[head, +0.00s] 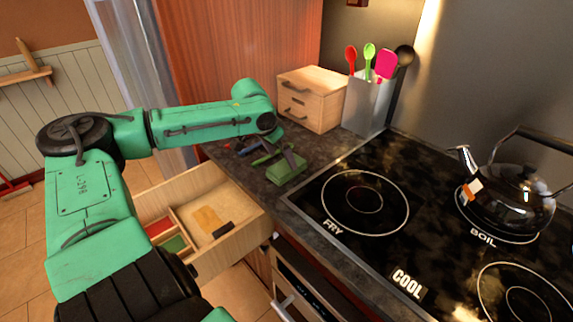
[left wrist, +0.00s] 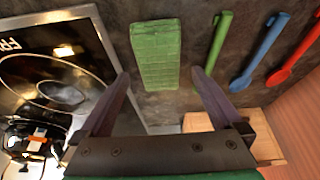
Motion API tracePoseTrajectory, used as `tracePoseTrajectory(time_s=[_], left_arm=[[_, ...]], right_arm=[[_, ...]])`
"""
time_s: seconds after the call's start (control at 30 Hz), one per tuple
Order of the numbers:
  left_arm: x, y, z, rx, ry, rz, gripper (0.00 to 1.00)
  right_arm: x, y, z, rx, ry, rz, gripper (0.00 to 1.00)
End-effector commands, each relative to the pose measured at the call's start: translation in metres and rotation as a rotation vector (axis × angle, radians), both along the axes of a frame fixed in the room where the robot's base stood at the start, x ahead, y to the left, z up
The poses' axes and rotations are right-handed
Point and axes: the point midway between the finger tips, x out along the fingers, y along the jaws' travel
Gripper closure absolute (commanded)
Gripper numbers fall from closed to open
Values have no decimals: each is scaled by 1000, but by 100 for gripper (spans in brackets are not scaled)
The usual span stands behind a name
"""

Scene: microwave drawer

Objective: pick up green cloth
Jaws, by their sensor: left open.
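The green cloth (head: 286,168) is a folded block lying on the dark counter, left of the stove. In the left wrist view the cloth (left wrist: 156,55) lies just past my fingertips, nearly between their lines. My left gripper (head: 277,158) is over the counter at the cloth. In the left wrist view the left gripper (left wrist: 160,80) has its two fingers wide apart with nothing between them. Whether the fingers touch the cloth cannot be told. My right gripper is not in view.
Green (left wrist: 218,42), blue (left wrist: 260,50) and red (left wrist: 297,55) utensils lie beside the cloth. A wooden box (head: 312,98) and utensil holder (head: 367,103) stand behind. The stove (head: 420,200) with a kettle (head: 508,198) is right. An open drawer (head: 235,238) juts out below the counter.

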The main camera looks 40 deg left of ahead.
Motion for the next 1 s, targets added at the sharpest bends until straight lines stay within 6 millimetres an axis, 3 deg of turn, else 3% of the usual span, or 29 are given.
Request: tracePoseTrajectory(time_s=[0.23, 0.53, 0.57, 0.73, 1.0], left_arm=[[12, -2, -30, 3, 7, -2, 0], [16, -3, -35, -1, -1, -3, 0], [16, -3, -35, -1, -1, -3, 8], [16, -3, -35, -1, 0, -3, 73], [16, -3, -31, 0, -2, -2, 74]], right_arm=[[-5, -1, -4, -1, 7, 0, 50], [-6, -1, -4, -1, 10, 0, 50], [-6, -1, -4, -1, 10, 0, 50], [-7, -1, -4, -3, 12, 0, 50], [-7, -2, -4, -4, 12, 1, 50]])
